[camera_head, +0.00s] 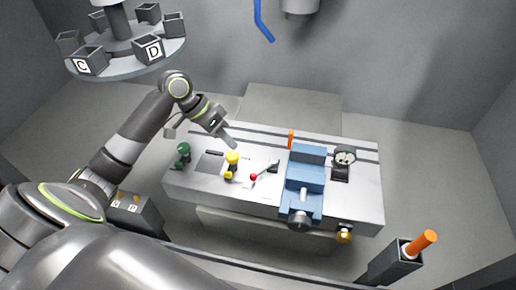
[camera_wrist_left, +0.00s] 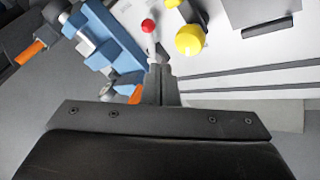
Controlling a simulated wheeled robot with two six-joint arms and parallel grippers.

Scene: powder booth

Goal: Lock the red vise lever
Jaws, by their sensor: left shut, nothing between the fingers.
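The vise lever is a thin light rod with a red ball knob (camera_head: 253,177) at its near-left end, on the table left of the blue vise (camera_head: 305,176). The rod slants up to the right toward a small dark block. In the left wrist view the red ball (camera_wrist_left: 148,26) shows just beyond the fingertips, with the blue vise (camera_wrist_left: 118,42) to its left. My left gripper (camera_head: 232,143) is shut and empty, above the table, up and left of the red ball and apart from it in the head view. My right gripper is not in view.
A yellow-topped piece (camera_head: 232,158) stands just left of the lever, close under my left gripper. A green piece (camera_head: 183,150) is farther left. A round gauge-like item (camera_head: 344,157) sits right of the vise. An orange-handled holder (camera_head: 392,263) stands at the lower right.

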